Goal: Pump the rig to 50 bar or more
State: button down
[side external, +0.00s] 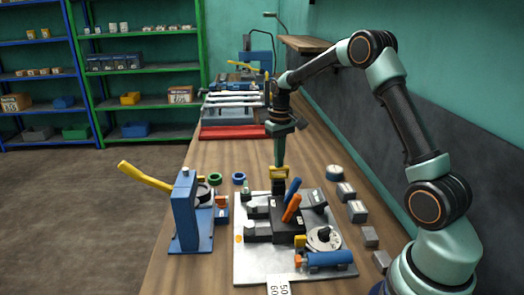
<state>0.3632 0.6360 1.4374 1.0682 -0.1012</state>
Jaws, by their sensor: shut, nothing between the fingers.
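The rig is a pale metal plate (250,262) on the bench, bearing a black block (288,222) with an orange lever (291,207) and a blue lever (293,188). A round dial-like part (323,238) sits at its right, beside a blue cylinder (328,259); no reading is legible. A yellow handle-like part (280,171) stands at the plate's back. My gripper (279,164) points down, shut and empty, just above or at this yellow part; I cannot tell whether they touch. A card with 50 and 60 (278,285) lies at the plate's front edge.
A blue stand (184,215) with a long yellow lever (146,176) is left of the plate. Small grey blocks (357,211) line the right side. A red tray (228,132) and rods lie farther back.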

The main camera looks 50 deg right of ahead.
jog(key=shift+r, duration=2)
notch_tip(320, 180, up, 5)
dwell(0.3)
jog(key=s+a+r+n+t, duration=0.1)
jog(key=s+a+r+t, duration=0.2)
jog(key=s+a+r, duration=0.55)
jog(key=s+a+f+n+t, duration=0.2)
jog(key=s+a+f, duration=0.2)
jog(key=s+a, duration=0.4)
jog(key=shift+s+a+f+t, duration=0.2)
jog(key=shift+s+a+t, duration=0.15)
jog(key=shift+a, duration=0.1)
